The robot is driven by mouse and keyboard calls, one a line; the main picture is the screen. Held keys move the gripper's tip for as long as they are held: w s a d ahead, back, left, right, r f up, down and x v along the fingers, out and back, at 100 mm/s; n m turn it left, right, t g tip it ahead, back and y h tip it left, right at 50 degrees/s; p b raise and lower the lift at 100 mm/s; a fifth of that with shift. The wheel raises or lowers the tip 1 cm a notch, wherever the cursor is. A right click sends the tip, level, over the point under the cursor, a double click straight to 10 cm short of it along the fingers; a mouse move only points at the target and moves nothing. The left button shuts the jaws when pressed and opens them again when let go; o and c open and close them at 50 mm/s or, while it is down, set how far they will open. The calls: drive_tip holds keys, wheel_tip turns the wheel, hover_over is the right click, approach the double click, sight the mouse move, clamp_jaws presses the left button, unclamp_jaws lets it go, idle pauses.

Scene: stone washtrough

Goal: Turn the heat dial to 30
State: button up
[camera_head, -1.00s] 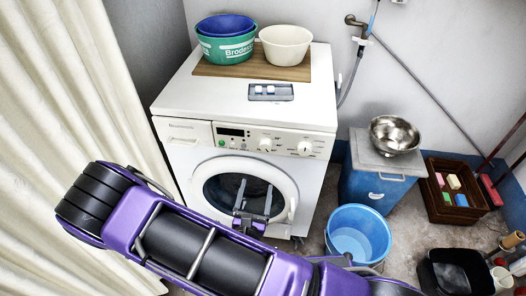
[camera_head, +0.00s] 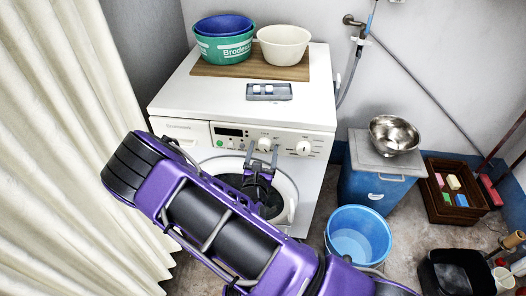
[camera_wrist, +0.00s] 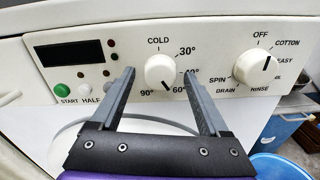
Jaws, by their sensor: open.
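The heat dial (camera_wrist: 159,69) is a round white knob on the washing machine's front panel, ringed by COLD, 30°, a partly covered mark, 60° and 90°. Its dark pointer line points down and right, toward 60°. My gripper (camera_wrist: 159,73) is open, with one grey finger on each side of the dial in the wrist view. I cannot tell whether the fingertips reach around the knob or stop short of it. The right finger partly covers the marks between 30° and 60°. In the head view the heat dial (camera_head: 265,144) shows between the fingers.
The programme dial (camera_wrist: 256,68) is close on the right. The display (camera_wrist: 68,53) and a green start button (camera_wrist: 62,89) are left. The round door (camera_head: 285,188) is below. Tubs (camera_head: 222,47) and a grey tray (camera_head: 268,92) stand on the machine. A blue bucket (camera_head: 358,232) is on the floor.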

clamp_jaws()
idle(0.3)
drive_tip(key=shift+r, duration=0.1)
drive_tip(key=n+p, duration=0.3)
drive_tip(key=shift+r+n, duration=0.1)
drive_tip(key=shift+n, duration=0.3)
drive_tip(key=n+p, duration=0.3)
drive_tip(key=n, duration=0.3)
drive_tip(key=shift+d+p, duration=0.1)
drive_tip(key=shift+p, duration=0.3)
drive_tip(key=n+p, duration=0.1)
drive_tip(key=n, duration=0.4)
drive_tip(key=shift+n+p, duration=0.3)
drive_tip(key=shift+p, duration=0.05)
drive_tip(key=n, duration=0.4)
drive_tip(key=shift+d+p, duration=0.1)
drive_tip(key=shift+p, duration=0.3)
drive_tip(key=shift+n, duration=0.3)
